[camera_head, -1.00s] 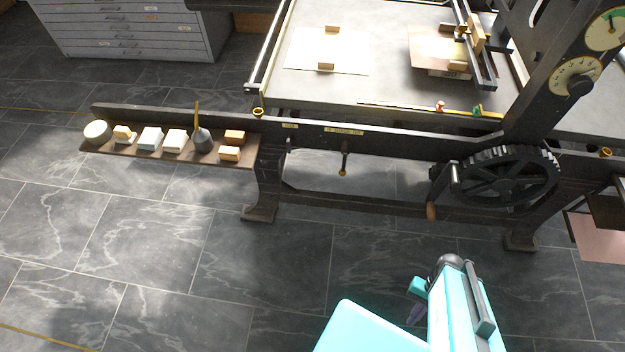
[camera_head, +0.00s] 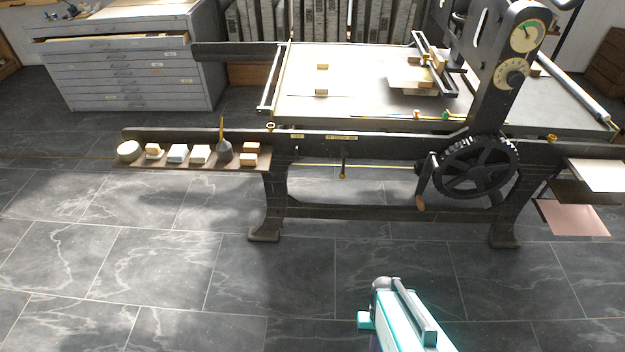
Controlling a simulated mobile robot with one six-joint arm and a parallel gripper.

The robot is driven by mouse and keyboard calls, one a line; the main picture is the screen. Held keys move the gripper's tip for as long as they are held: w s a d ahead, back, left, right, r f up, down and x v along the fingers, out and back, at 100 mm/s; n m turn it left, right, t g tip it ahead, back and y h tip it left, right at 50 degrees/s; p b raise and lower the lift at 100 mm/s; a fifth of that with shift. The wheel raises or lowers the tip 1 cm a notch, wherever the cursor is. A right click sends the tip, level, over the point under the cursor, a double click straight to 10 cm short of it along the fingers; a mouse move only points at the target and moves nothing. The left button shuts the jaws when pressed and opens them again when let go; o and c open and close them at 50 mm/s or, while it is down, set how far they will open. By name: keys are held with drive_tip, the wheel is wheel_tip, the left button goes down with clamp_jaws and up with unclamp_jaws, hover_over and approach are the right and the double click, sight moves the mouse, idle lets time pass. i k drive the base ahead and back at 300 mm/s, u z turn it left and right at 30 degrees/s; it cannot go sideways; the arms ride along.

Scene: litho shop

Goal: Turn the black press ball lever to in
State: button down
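The black press (camera_head: 310,214) stands across the middle of the head view. A short dark lever with a small brass-coloured ball end (camera_head: 343,163) hangs from the middle of its front rail, pointing down; it looks like the ball lever. A small brass label sits on the rail above it (camera_head: 342,137), too small to read. Part of my teal and grey arm shows at the bottom, apart from the press and well short of the lever. I cannot make out my gripper's fingers in this view.
A dark gear wheel (camera_head: 475,168) with a wooden-handled crank (camera_head: 420,190) is right of the lever. A shelf (camera_head: 190,164) at left holds several small blocks and pots. Sheets (camera_head: 575,218) stick out at right. The tiled floor before the press is clear.

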sight(344, 150)
drive_tip(key=u, duration=0.55)
drive_tip(key=i, duration=1.4)
drive_tip(key=z, duration=0.5)
drive_tip(key=k, duration=1)
